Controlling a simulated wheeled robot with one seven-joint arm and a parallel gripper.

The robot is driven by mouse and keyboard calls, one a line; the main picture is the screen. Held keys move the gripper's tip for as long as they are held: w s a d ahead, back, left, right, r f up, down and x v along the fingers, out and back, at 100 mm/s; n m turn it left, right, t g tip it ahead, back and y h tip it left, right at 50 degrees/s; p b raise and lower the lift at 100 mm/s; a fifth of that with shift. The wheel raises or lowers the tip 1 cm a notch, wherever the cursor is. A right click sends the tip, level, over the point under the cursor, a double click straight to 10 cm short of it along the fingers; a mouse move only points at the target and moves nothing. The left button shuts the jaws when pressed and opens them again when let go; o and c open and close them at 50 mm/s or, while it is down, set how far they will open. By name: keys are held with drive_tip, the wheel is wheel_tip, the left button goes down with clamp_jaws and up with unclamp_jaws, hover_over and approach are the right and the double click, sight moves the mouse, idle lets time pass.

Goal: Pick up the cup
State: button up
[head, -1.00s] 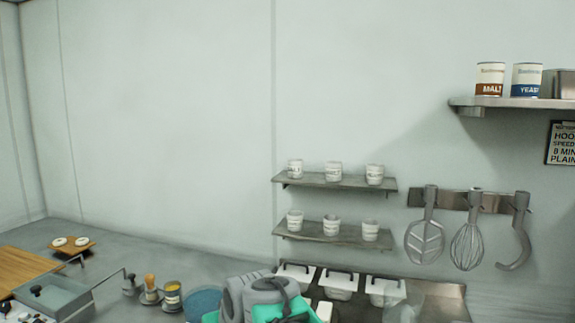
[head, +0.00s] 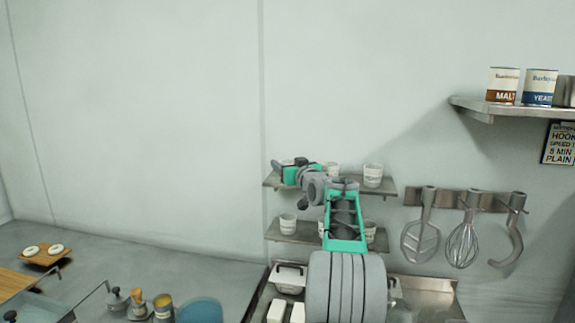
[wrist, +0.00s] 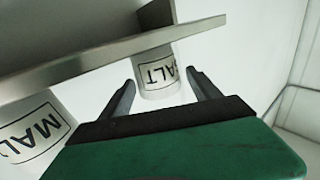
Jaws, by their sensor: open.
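In the wrist view a white cup (wrist: 158,76) with a dark-framed label reading "ALT" shows ahead, between the tips of my gripper (wrist: 158,80). The fingers are spread, and I see no clear contact with the cup. A second white cup (wrist: 32,130), labelled "MAL", is at the lower left. In the head view my gripper (head: 279,166) is in front of the left end of the upper shelf (head: 383,189). The cup there is hidden or hard to separate from it.
A cup (head: 373,175) stands at the right of the upper shelf. Another cup (head: 288,223) stands at the left of the lower shelf (head: 280,239); my arm hides part of that row. Utensils hang on a rack (head: 452,198) at the right. Lidded containers (head: 288,277) sit below.

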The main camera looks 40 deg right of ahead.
drive_tip(key=shift+w+d+f, duration=0.1)
drive_tip(key=shift+w+d, duration=0.1)
drive_tip(key=shift+w, duration=0.15)
drive_tip(key=c, duration=1.3)
drive_tip(key=shift+c, duration=0.5)
